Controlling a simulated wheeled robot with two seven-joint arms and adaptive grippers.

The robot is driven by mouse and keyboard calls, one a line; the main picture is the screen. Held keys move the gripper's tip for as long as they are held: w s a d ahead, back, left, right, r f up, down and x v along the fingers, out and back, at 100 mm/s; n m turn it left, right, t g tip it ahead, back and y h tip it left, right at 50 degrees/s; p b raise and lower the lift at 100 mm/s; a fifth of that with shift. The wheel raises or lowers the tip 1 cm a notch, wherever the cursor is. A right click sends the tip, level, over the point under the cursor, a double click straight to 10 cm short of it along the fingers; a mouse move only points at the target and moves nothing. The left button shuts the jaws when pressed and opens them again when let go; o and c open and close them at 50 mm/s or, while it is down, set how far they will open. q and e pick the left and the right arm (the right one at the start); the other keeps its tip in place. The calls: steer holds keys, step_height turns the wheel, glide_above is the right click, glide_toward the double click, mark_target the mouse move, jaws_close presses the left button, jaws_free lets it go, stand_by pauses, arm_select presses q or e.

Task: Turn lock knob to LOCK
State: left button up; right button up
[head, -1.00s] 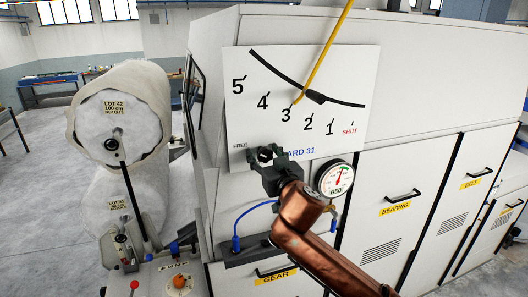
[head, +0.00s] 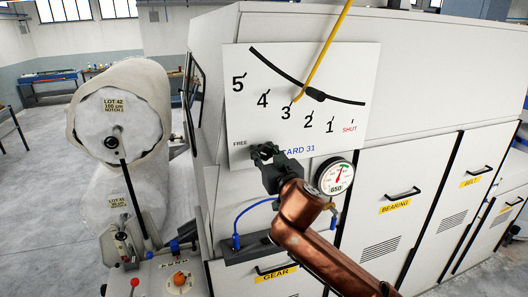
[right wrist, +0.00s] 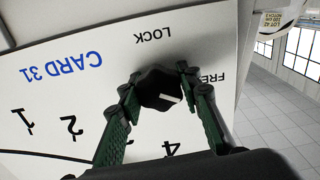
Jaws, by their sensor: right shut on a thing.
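The lock knob (right wrist: 160,88) is black with a white pointer line and sits on the white card panel (right wrist: 60,100). In the right wrist view its line points right and slightly down, on the FREE side rather than up at the LOCK label (right wrist: 153,35). The FREE label (right wrist: 207,77) is partly covered by a finger. My right gripper (right wrist: 158,80) has its green-padded fingers on either side of the knob, shut on it. My left gripper is not in view.
A round pressure gauge (head: 335,176) is close to the right of my gripper. A yellow rod (head: 324,48) crosses the numbered scale. A blue hose (head: 248,210) hangs below. A large wrapped roll (head: 118,125) stands at the left.

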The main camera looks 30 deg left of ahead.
steer(key=n+p, duration=0.1)
steer(key=n, duration=0.4)
steer(key=shift+n+p, duration=0.3)
steer(key=shift+p, duration=0.1)
steer(key=n+p, duration=0.2)
steer(key=n, duration=0.4)
steer(key=n+p, duration=0.1)
steer(key=n, duration=0.3)
steer(key=n+p, duration=0.1)
steer(key=n, duration=0.2)
steer(key=shift+n, duration=0.3)
steer(key=shift+s+a+f+n+p, duration=0.1)
steer(key=shift+n+p, duration=0.25)
steer(key=shift+n, duration=0.8)
steer(key=shift+f+n+p, duration=0.1)
steer(key=shift+n+p, duration=0.2)
steer(key=shift+n, duration=0.85)
